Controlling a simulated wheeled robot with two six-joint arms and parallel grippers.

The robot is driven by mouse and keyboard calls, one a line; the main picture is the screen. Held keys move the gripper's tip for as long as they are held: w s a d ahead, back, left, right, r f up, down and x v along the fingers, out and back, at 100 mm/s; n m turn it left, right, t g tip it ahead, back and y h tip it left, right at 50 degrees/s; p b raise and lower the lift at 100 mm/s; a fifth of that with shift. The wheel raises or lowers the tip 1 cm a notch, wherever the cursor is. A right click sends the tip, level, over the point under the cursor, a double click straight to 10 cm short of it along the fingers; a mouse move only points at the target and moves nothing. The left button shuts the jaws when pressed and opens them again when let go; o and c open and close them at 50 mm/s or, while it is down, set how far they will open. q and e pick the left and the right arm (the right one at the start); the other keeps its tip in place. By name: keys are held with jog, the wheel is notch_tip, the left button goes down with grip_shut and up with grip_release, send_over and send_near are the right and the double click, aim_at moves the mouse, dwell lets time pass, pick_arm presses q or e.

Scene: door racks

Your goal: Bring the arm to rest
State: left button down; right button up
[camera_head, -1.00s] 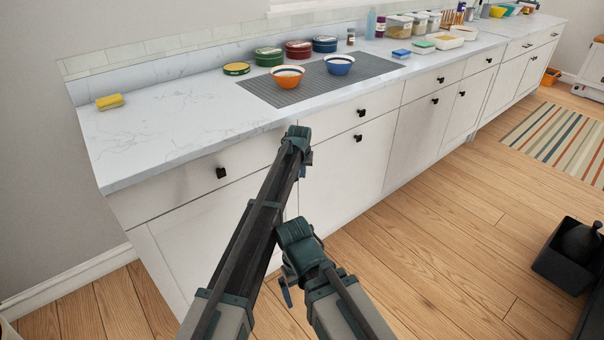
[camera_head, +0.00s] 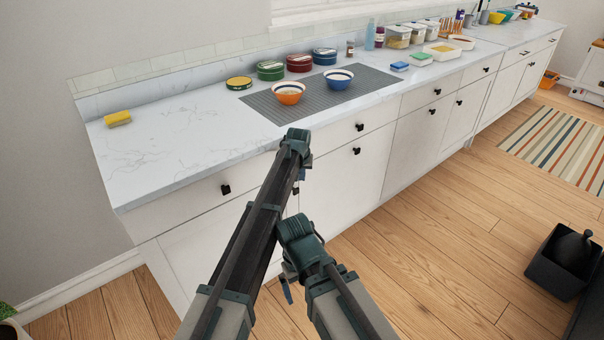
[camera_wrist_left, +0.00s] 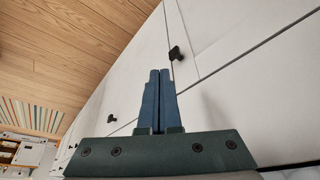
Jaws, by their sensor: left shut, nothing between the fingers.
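My left arm comes in from the lower left and reaches up to a dark joint in front of the counter in the head view. My left gripper (camera_head: 299,183) shows only as small blue parts just below that joint, partly hidden by the arm. In the left wrist view its two blue fingers (camera_wrist_left: 158,100) lie side by side, shut and empty. White cabinet fronts lie beyond the fingertips. A second dark arm link of mine rises from the bottom centre.
White cabinets (camera_head: 345,185) stand close in front, with black knobs. The countertop (camera_head: 165,165) carries a yellow sponge (camera_head: 117,118), an orange bowl (camera_head: 289,93) and a blue bowl (camera_head: 339,79) on a grey mat (camera_head: 365,86). Wooden floor (camera_head: 450,240) is clear at right, before a black bin (camera_head: 560,265).

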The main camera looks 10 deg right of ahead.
pick_arm(q)
jog(key=p+v, duration=0.3)
jog(key=v, duration=0.1)
jog(key=shift+r, duration=0.25)
pick_arm(e)
notch_tip(320, 180, up, 4)
jog(key=shift+r, duration=0.1)
pick_arm(q)
jog(key=s+a+r+g+p, duration=0.1)
jog(key=s+a, duration=0.4)
jog(key=s, duration=0.8)
jog(key=s+a+r+m+g+y+p, duration=0.1)
jog(key=s+a, duration=0.4)
jog(key=s, duration=0.9)
jog(key=s+a+r+g+y+p, duration=0.1)
jog(key=s+a, duration=0.4)
jog(key=s, duration=0.9)
jog(key=shift+r+g+p, duration=0.45)
jog(key=shift+g+p, duration=0.35)
jog(key=shift+p, duration=0.35)
pick_arm(e)
notch_tip(320, 180, up, 5)
jog(key=shift+r, duration=0.15)
pick_arm(q)
jog(key=shift+s+a, duration=0.1)
jog(key=shift+a, duration=0.05)
